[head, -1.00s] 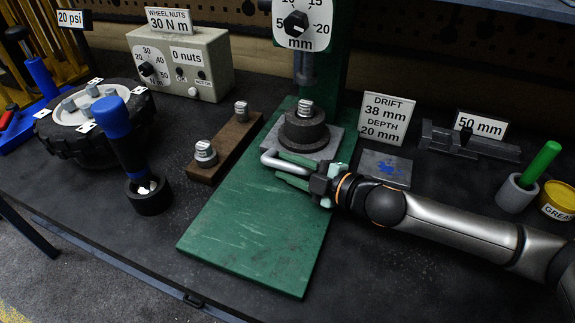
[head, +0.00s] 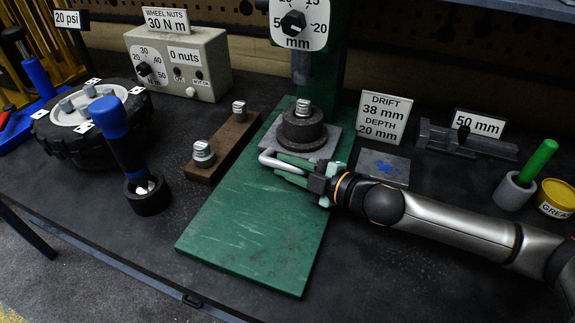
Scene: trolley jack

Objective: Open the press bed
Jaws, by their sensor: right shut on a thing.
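The press stands at the back middle, with a green column (head: 333,75), a dial (head: 299,22) and a ram (head: 301,68) above. Its green base plate (head: 255,235) lies on the bench. On the plate sits a grey square press bed (head: 325,146) bearing a dark round part (head: 302,131) with a metal drift (head: 303,108) upright on top. A pale bar handle (head: 270,158) sticks out at the bed's front. My right gripper (head: 293,168) reaches in from the right and is shut on the handle. My left gripper is not in view.
A wooden block (head: 232,140) with metal drifts stands left of the plate. A wheel (head: 92,125), a blue-handled tool (head: 122,145) and a control box (head: 180,65) are further left. A gauge (head: 467,140) and grease tin (head: 556,197) are right. The plate's front is clear.

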